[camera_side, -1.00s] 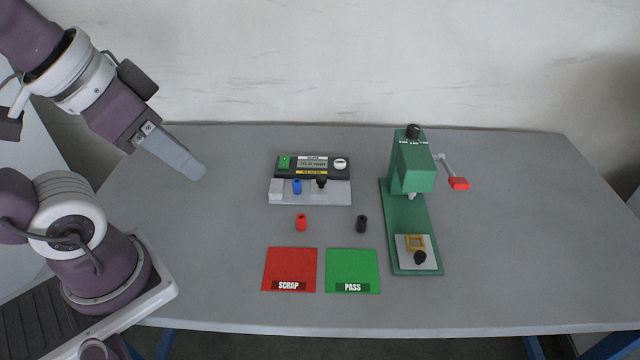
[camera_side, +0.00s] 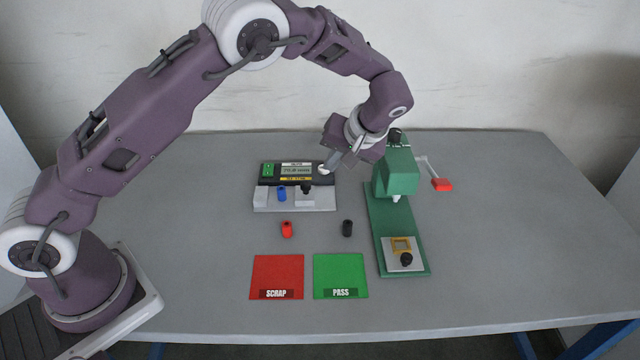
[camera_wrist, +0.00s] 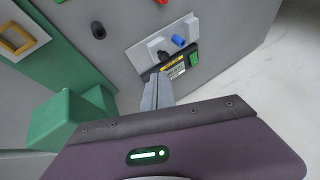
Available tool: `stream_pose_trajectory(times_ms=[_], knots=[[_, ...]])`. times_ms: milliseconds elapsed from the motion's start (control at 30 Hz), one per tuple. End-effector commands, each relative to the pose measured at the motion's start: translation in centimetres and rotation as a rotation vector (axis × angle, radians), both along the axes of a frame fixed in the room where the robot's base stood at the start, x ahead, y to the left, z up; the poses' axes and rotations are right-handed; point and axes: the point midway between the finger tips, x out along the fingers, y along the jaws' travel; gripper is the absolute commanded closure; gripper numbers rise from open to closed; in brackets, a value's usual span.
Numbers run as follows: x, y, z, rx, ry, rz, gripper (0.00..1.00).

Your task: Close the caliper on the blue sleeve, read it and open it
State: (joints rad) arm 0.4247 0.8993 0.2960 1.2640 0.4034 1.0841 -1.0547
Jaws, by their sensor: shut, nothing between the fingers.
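The caliper is a dark panel with a display (camera_side: 296,170) and a green patch (camera_side: 267,170) above a light grey base (camera_side: 290,207). The blue sleeve (camera_side: 281,194) stands upright on that base, between the left block (camera_side: 261,197) and a sliding jaw (camera_side: 305,200) with a black knob (camera_side: 306,187). A gap shows between sleeve and sliding jaw. In the wrist view the fingers (camera_wrist: 158,92) point towards the caliper and the blue sleeve (camera_wrist: 179,41).
A red sleeve (camera_side: 286,229) and a black sleeve (camera_side: 347,228) stand in front. Red SCRAP (camera_side: 276,270) and green PASS (camera_side: 340,270) mats lie nearer. A green press (camera_side: 396,172) with a red-handled crank (camera_side: 441,185) stands close right of my gripper. The table's right side is clear.

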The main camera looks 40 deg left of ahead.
Motion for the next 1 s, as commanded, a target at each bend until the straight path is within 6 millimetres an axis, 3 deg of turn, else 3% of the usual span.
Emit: stream_pose_trajectory(times_ms=[67,233,600,800,1000], knots=[[0.8,-0.3,-2.0,0.042,-0.01,0.008,1.0],[1.2,0.3,-3.6,0.062,-0.018,0.016,1.0],[1.8,4.5,-9.3,0.058,-0.016,0.016,1.0],[2.0,5.6,-10.7,0.058,-0.017,0.015,1.0],[2.0,5.7,-10.8,0.057,-0.018,0.014,1.0]])
